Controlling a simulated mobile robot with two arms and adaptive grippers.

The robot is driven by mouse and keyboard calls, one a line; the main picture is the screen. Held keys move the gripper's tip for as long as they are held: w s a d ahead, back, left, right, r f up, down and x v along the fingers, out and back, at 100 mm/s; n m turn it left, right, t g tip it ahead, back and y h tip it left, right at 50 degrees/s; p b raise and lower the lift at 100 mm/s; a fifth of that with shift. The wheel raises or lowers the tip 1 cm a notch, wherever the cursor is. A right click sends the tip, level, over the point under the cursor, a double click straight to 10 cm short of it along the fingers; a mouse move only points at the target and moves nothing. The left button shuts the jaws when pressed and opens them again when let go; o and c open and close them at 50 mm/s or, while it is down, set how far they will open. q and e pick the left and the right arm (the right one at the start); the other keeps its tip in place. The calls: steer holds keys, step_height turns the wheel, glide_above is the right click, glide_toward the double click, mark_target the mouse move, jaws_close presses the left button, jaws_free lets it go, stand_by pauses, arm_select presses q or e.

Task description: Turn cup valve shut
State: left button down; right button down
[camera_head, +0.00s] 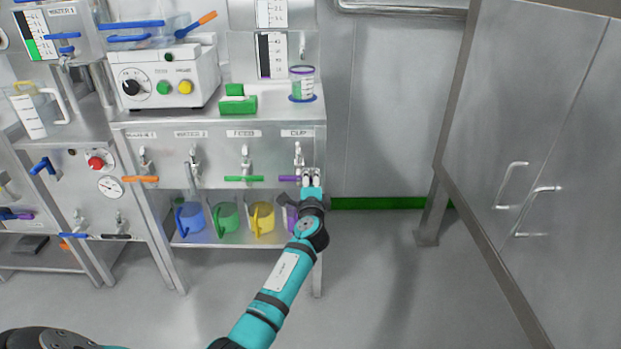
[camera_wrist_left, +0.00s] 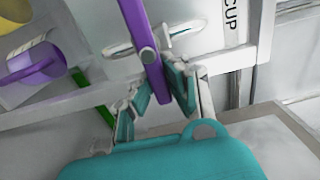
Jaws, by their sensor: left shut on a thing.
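The cup valve (camera_head: 298,155) is on the steel panel under the label CUP. Its purple handle (camera_head: 288,178) lies sideways, roughly level, below the valve body. My left gripper (camera_head: 312,179) is at the right part of this handle. In the left wrist view the purple handle (camera_wrist_left: 137,25) runs down between the two teal fingers of my left gripper (camera_wrist_left: 162,92), which are shut on it. The handle's pivot shows there as a grey round cap. The CUP label (camera_wrist_left: 231,20) is also in that view. My right gripper is not in view.
A green feed handle (camera_head: 243,179) and an orange handle (camera_head: 140,180) sit on the same panel. Blue, green and yellow jugs (camera_head: 262,218) stand on the shelf below. A clear beaker (camera_head: 302,82) stands above the cup valve. Floor to the right is clear before the steel cabinet (camera_head: 540,150).

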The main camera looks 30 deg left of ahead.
arm_select(q)
steer(key=shift+f, duration=0.1)
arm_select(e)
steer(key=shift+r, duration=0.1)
arm_select(q)
steer(key=c, duration=1.3)
jaws_free()
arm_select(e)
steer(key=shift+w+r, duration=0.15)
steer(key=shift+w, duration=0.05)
arm_select(q)
steer(key=v, duration=1.2)
steer(key=shift+s, duration=0.1)
